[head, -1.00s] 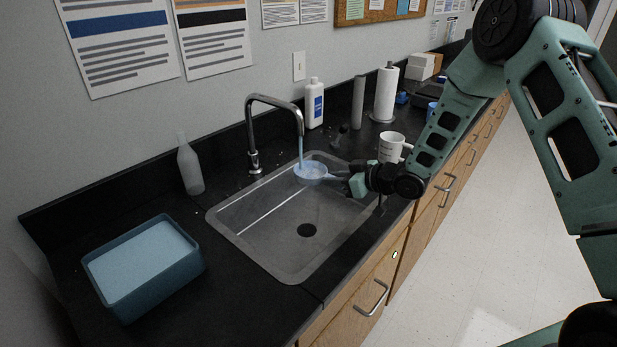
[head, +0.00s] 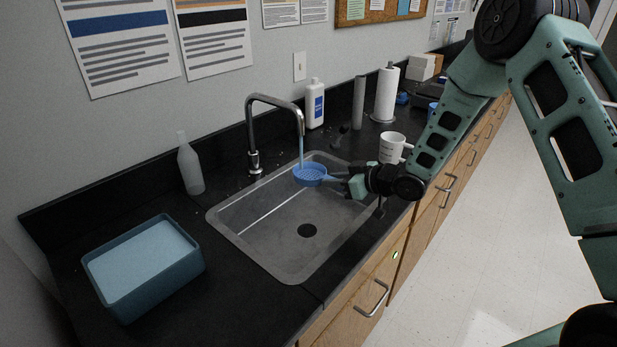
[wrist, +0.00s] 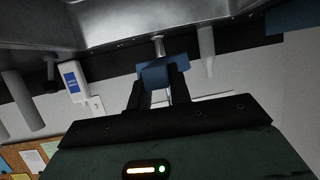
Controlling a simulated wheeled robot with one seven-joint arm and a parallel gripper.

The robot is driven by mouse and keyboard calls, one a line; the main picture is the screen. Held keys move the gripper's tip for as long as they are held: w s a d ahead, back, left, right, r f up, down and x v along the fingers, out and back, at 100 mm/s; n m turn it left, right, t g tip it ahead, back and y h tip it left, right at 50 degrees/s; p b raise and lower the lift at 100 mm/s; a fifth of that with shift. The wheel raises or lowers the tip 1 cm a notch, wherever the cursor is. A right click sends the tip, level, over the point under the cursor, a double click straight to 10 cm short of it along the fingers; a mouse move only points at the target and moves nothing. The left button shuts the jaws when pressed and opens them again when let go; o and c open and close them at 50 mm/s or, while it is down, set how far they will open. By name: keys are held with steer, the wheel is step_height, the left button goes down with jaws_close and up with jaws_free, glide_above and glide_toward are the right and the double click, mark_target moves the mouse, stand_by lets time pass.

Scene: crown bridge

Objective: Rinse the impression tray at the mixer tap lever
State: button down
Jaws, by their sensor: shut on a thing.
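The blue impression tray (head: 309,175), with a perforated round bowl, is over the back right of the steel sink. It is under the spout of the chrome tap (head: 273,100), and a thin pale blue stream of water runs down into it. My gripper (head: 346,181) is shut on the tray's handle at the sink's right side. In the wrist view the blue tray (wrist: 163,72) shows between the dark fingers. A separate lever on the tap is too small to make out.
The sink (head: 265,236) is otherwise empty. A blue tub (head: 137,290) stands at left, and a grey bottle (head: 190,167) behind the sink. A white bottle (head: 315,105), a grey cylinder (head: 358,102), a paper roll (head: 386,93) and a white mug (head: 391,148) stand along the right.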

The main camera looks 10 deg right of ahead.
steer(key=shift+w+d, duration=0.25)
steer(key=shift+w, duration=0.05)
steer(key=shift+s+d, duration=0.15)
steer(key=shift+d, duration=0.05)
steer(key=s+d, duration=0.5)
steer(key=shift+d+p, duration=0.2)
steer(key=shift+p, duration=0.1)
stand_by(0.4)
steer(key=shift+s, duration=0.1)
stand_by(0.9)
steer(key=shift+r, duration=0.1)
steer(key=s+d+r+p, duration=0.3)
steer(key=shift+s+d+r, duration=0.2)
steer(key=shift+d+r, duration=0.1)
steer(key=shift+r, duration=0.1)
stand_by(0.3)
